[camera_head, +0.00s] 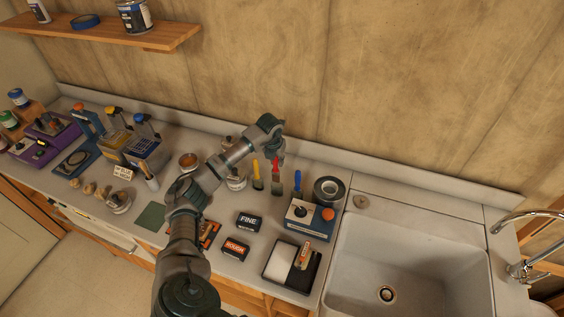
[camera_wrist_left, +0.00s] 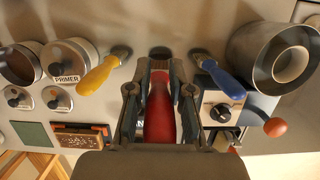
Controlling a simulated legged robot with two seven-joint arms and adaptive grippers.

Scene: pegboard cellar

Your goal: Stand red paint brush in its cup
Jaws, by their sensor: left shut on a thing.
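The red paint brush (camera_head: 275,168) is upright at the back of the counter, between a yellow-handled brush (camera_head: 257,177) and a blue-handled brush (camera_head: 297,181). My left gripper (camera_head: 277,153) is above it. In the left wrist view the gripper (camera_wrist_left: 160,98) is shut on the red handle (camera_wrist_left: 160,118), one finger on each side. My right gripper is out of view.
A primer can (camera_wrist_left: 71,61) stands to the left. Black FINE (camera_head: 249,221) and ROUGH (camera_head: 236,248) blocks lie in front.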

